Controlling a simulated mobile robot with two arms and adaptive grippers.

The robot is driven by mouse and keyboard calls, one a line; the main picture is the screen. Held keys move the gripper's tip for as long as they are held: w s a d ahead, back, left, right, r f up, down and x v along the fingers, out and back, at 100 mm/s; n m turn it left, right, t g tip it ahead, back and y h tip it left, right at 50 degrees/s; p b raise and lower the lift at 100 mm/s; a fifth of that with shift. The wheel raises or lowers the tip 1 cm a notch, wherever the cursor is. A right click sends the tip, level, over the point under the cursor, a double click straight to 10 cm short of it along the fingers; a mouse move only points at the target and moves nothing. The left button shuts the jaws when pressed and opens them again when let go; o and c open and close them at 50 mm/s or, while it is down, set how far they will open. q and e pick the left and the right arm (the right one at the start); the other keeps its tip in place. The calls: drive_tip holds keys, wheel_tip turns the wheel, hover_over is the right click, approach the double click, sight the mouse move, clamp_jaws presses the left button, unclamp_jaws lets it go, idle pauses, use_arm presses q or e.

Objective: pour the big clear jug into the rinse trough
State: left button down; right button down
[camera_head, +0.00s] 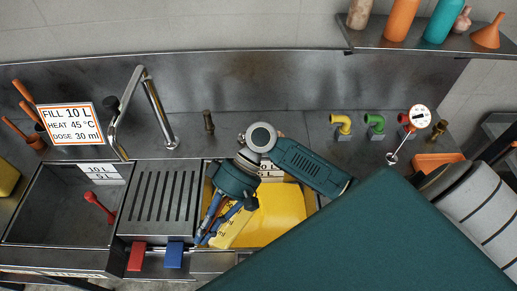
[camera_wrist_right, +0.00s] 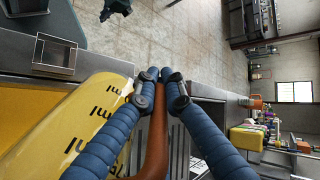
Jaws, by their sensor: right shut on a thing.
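My right gripper (camera_head: 208,236) points down over the right trough in the head view, with blue ribbed fingers. In the right wrist view its fingers (camera_wrist_right: 161,80) are shut on a brown-orange handle (camera_wrist_right: 154,140). A big jug with dark "ml" marks (camera_wrist_right: 85,115) lies right beside that handle; it looks yellow here, and its join to the handle is hidden. The jug (camera_head: 232,230) shows partly behind the gripper in the head view. The left trough (camera_head: 60,235) is dark steel. The right trough holds yellow (camera_head: 285,208). Which is the rinse trough I cannot tell. My left gripper is not in view.
A slotted drainboard (camera_head: 155,205) lies between the troughs, with a red block (camera_head: 137,257) and a blue block (camera_head: 174,255) at its front. A tall faucet (camera_head: 155,110) stands behind. A dial thermometer (camera_head: 419,116) stands at the right. My arm covers the lower right.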

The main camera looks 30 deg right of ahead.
drive_tip(key=shift+w+d+r, duration=0.1)
drive_tip(key=shift+w+d, duration=0.15)
drive_tip(key=shift+d, duration=0.1)
drive_tip(key=shift+s+a+r+b, duration=0.1)
drive_tip(key=shift+a+b, duration=0.15)
drive_tip(key=shift+b, duration=0.15)
drive_tip(key=shift+d+r+y, duration=0.1)
drive_tip(key=shift+d+y, duration=0.3)
drive_tip(key=shift+d, duration=0.05)
drive_tip(key=shift+a+b, duration=0.2)
drive_tip(key=shift+b, duration=0.35)
drive_tip(key=shift+w+d+r+y, duration=0.2)
drive_tip(key=shift+d+y, duration=0.1)
drive_tip(key=shift+d, duration=0.1)
drive_tip(key=shift+s+a+g+b, duration=0.1)
drive_tip(key=shift+a+g+b, duration=0.15)
drive_tip(key=shift+b, duration=0.2)
drive_tip(key=shift+w+d+r+y, duration=0.1)
drive_tip(key=shift+w+d+y, duration=0.15)
drive_tip(key=shift+d, duration=0.25)
drive_tip(key=shift+a+b, duration=0.1)
drive_tip(key=shift+b, duration=0.2)
drive_tip(key=shift+s+a, duration=0.1)
drive_tip(key=shift+s, duration=0.05)
